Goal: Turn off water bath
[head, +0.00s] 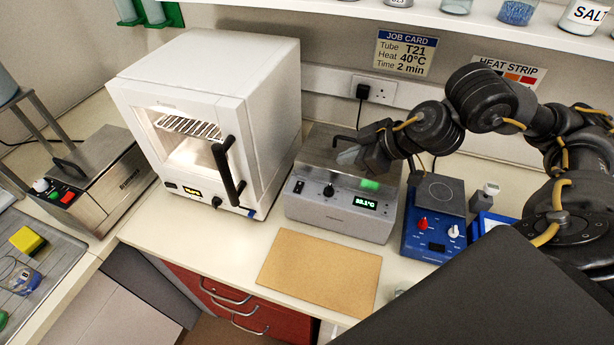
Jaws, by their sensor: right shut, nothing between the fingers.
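The water bath (310,208) is a grey metal box at the back middle of the bench. Its front has a black rocker switch (299,187), a dark knob (329,190) and a lit green display (365,204) that seems to read 38.1°C. My left gripper is out of view.
A white oven (255,85) with a black handle stands left of the bath. A blue hotplate stirrer (428,240) stands right of it. A tan board (318,272) lies in front. A job card (404,53) hangs behind, below a shelf of jars.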

